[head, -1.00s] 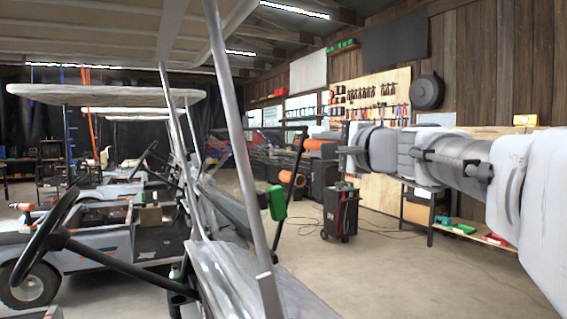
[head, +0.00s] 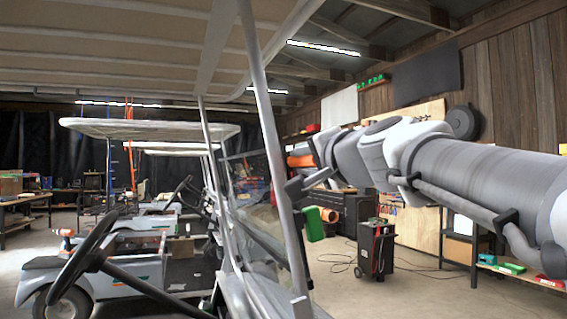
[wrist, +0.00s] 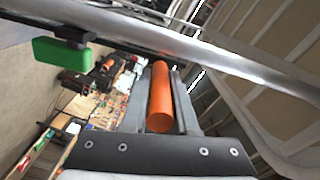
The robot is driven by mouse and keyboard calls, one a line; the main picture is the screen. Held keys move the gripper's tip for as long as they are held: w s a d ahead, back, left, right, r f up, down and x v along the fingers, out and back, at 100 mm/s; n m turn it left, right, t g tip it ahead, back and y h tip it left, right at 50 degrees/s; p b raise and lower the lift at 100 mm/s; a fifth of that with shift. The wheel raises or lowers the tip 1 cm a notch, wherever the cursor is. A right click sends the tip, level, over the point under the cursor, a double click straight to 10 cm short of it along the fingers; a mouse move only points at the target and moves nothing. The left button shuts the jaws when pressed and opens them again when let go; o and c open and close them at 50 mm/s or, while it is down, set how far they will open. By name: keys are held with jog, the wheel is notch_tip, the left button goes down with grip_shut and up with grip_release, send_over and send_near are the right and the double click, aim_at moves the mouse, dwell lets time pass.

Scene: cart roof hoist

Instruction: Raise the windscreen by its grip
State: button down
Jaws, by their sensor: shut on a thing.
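The windscreen (head: 258,200) is a see-through panel with a dark frame. In the head view it stands steeply behind the cart's grey roof post (head: 275,150), which crosses in front of it. The grip is an orange cylinder (wrist: 160,95) in the wrist view, lying lengthwise between the two grey fingers. My gripper (wrist: 160,75) is shut on this orange grip. In the head view, my arm reaches in from the right and its end is partly hidden, with orange showing beside it. How the grip joins the windscreen cannot be made out.
A green block (head: 315,223) is mounted by the roof post, just below my arm's end; it also shows in the wrist view (wrist: 62,53). The cart roof (head: 120,50) is overhead. A dark wheeled box (head: 376,248) stands on open floor at the right.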

jog(key=shift+s+a+r, duration=0.1)
jog(key=shift+a, duration=0.15)
jog(key=c, duration=0.8)
grip_release()
jog(key=shift+a, duration=0.15)
jog(key=shift+c, duration=0.2)
jog(key=shift+o, duration=0.8)
jog(key=shift+d, duration=0.2)
jog(key=v, duration=1.7)
jog(key=shift+s, duration=0.2)
